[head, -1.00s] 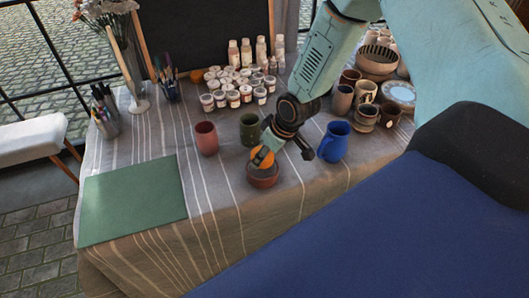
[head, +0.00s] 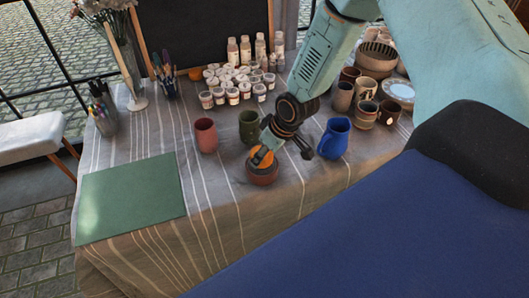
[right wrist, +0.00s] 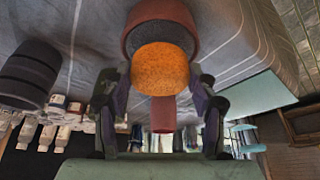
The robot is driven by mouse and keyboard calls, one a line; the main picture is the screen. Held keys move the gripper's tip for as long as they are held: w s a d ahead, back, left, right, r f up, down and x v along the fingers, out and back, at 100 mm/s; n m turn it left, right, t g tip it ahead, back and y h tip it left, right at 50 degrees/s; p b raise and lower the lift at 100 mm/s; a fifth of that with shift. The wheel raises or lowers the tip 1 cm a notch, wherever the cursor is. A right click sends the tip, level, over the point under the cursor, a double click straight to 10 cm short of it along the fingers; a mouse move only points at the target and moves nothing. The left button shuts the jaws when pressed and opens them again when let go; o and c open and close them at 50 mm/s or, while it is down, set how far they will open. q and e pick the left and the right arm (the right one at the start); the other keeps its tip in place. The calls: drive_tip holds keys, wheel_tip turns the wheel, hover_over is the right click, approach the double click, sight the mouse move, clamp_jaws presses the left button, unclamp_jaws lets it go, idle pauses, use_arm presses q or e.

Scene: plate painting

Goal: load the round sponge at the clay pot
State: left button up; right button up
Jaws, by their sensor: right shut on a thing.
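The round orange sponge (head: 261,159) is held by my right gripper (head: 266,153) right over the mouth of the brown clay pot (head: 262,176). In the right wrist view the sponge (right wrist: 160,68) sits between the two dark fingers of the right gripper (right wrist: 160,85), which is shut on it. The rim of the clay pot (right wrist: 160,12) shows just beyond the sponge there. The sponge hides part of the pot's opening, so I cannot tell whether it touches the inside. My left gripper is not in view.
A pink cup (head: 205,136), a green cup (head: 249,128) and a blue jug (head: 334,139) stand close around the pot. Paint jars (head: 232,96) are behind. A green mat (head: 131,200) lies at the left. The cloth in front of the cups is clear.

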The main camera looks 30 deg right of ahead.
drive_tip(key=shift+s+f+b, duration=0.1)
drive_tip(key=shift+f+b, duration=0.35)
drive_tip(key=shift+f, duration=0.1)
idle(1.3)
wheel_tip(320, 180, up, 2)
drive_tip(key=shift+r+p, duration=0.1)
drive_tip(key=shift+p, duration=0.9)
wheel_tip(320, 180, up, 5)
drive_tip(key=p, duration=0.5)
drive_tip(key=w+a+r+m+h+b, duration=0.1)
drive_tip(key=a+r+m+b, duration=0.3)
drive_tip(key=a+r+b, duration=0.9)
drive_tip(key=shift+w+h+b, duration=0.3)
drive_tip(key=shift+w+b, duration=0.3)
drive_tip(key=shift+w, duration=0.2)
